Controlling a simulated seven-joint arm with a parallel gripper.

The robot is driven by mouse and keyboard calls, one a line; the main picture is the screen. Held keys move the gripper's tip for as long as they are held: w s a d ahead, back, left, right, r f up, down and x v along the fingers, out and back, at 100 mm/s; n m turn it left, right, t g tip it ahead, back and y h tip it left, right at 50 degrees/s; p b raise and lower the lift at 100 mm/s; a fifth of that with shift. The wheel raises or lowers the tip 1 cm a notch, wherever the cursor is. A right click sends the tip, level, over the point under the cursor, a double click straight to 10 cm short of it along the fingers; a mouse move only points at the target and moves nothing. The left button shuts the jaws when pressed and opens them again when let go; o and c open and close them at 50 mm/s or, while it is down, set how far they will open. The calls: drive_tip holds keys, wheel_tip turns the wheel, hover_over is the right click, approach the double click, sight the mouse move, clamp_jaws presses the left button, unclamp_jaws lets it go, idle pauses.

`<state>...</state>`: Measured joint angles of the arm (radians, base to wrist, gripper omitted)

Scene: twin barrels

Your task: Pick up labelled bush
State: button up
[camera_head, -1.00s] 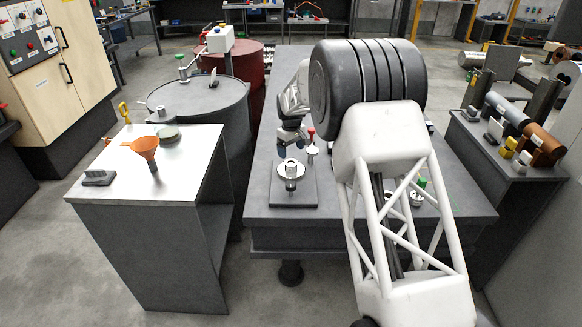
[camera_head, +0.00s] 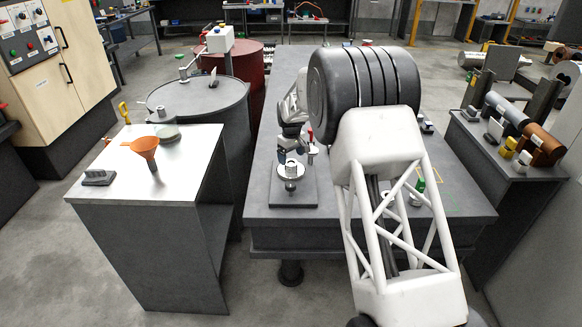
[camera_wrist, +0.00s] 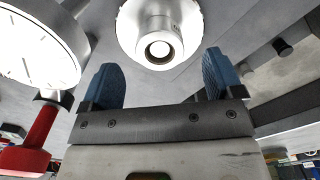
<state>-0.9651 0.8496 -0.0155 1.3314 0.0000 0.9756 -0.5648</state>
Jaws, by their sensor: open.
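The bush (camera_wrist: 160,42) shows in the wrist view as a pale metal cylinder with a dark bore, standing out from a wide round flange. Small dark marks, too small to read, are on its side. In the head view the bush (camera_head: 291,168) is upright on a round stand on a dark base plate. My gripper (camera_wrist: 162,72) is open, its two blue fingers to either side of the bush's end, with gaps visible. In the head view my gripper (camera_head: 291,156) is right at the top of the bush and partly hides it. I cannot tell any contact.
A white dial with a red handle (camera_wrist: 38,138) is close to the left finger in the wrist view. A green-topped piece (camera_head: 419,186) stands right on the bench (camera_head: 262,209), partly behind my arm. An orange funnel (camera_head: 146,150) is on the left table.

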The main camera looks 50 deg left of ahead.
sight(291, 164)
drive_tip(key=shift+f, duration=2.35)
drive_tip(key=c, duration=1.2)
drive_tip(key=shift+r, duration=0.1)
drive_tip(key=shift+r, duration=4.95)
